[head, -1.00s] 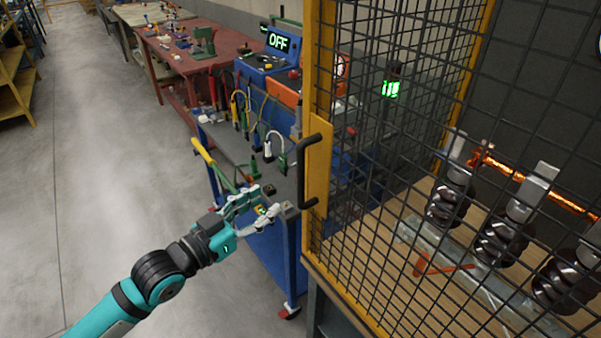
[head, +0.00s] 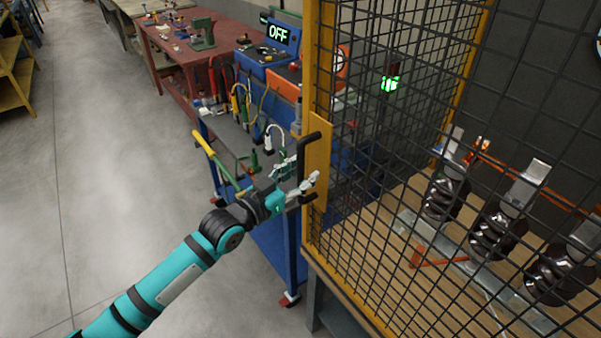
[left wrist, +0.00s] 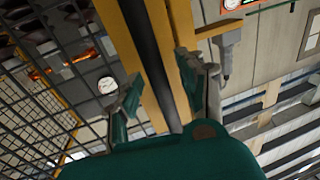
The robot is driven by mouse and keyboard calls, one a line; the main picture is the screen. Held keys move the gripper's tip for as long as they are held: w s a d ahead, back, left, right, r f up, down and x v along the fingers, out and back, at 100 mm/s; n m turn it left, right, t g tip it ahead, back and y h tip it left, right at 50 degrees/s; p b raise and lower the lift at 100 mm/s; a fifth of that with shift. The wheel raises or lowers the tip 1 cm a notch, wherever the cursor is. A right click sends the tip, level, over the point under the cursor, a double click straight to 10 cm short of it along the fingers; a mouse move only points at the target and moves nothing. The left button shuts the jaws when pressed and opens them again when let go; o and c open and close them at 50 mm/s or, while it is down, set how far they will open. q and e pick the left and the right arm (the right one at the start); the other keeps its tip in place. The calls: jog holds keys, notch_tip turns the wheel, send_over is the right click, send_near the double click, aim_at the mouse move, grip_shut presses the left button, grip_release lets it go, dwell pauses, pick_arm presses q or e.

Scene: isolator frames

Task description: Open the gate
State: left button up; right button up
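The gate is a yellow-framed black mesh panel (head: 320,150) on the right half of the head view. A black bar handle (head: 304,150) stands upright on its left edge. My left gripper (head: 298,183) is at the lower part of this handle. In the left wrist view the black handle bar (left wrist: 148,55) runs between the two spread fingers of the left gripper (left wrist: 165,95), with visible gaps to the fingers. The yellow frame shows just behind the bar. The gate appears shut. My right gripper is not in view.
Behind the mesh, dark ribbed insulators (head: 445,195) stand on a wooden surface. A blue tool cart (head: 268,240) with cables is just left of the gate. A red workbench (head: 185,55) stands farther back. The grey floor at left is clear.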

pick_arm(q)
grip_shut()
jog(key=shift+w+d+f, duration=0.1)
jog(key=shift+d+f, duration=0.05)
jog(key=shift+d, duration=0.05)
dwell(0.4)
